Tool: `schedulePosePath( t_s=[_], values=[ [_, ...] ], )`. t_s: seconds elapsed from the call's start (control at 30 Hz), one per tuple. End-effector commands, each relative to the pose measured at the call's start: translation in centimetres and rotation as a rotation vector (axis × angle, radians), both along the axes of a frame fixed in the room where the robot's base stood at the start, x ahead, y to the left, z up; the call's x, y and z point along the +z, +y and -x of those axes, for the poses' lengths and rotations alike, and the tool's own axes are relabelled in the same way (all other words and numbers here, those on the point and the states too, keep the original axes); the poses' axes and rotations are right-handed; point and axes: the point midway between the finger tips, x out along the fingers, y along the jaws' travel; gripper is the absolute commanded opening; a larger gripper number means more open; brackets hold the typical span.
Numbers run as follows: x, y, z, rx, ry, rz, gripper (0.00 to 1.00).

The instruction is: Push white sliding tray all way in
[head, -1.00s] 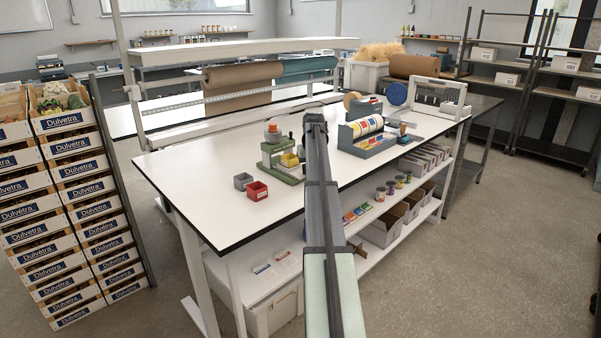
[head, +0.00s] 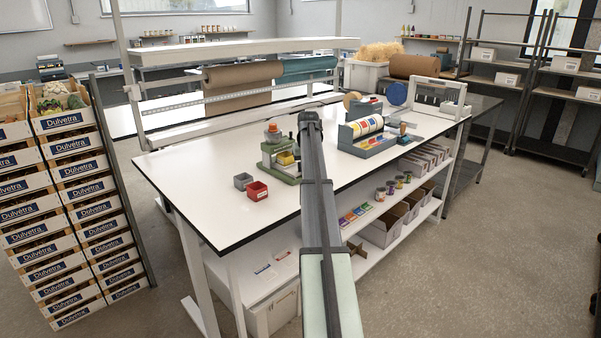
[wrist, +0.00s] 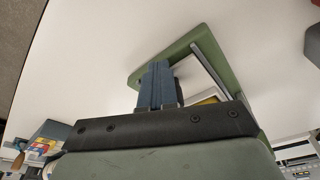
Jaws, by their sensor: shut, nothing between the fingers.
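In the head view my arm hides the gripper. I cannot clearly make out the white sliding tray.
A grey bin (head: 243,181) and a red bin (head: 258,191) sit left of the machine. A grey holder with coloured rolls (head: 366,137) stands to its right. The bench's front left area (head: 205,205) is clear.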

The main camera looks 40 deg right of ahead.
Motion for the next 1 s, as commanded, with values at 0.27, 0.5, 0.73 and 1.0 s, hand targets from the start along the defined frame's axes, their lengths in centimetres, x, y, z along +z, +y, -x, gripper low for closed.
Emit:
schedulePosePath(
  t_s=[0.27, 0.5, 0.73, 1.0],
  values=[
    [-0.7, 0.2, 0.2, 0.0, 0.011, -0.007, 0.0],
    [-0.7, 0.2, -0.3, 0.001, 0.011, -0.007, 0.0],
    [-0.7, 0.1, -1.0, 0.001, 0.011, -0.007, 0.0],
    [-0.7, 0.1, -1.7, 0.001, 0.01, -0.007, 0.0]
  ],
)
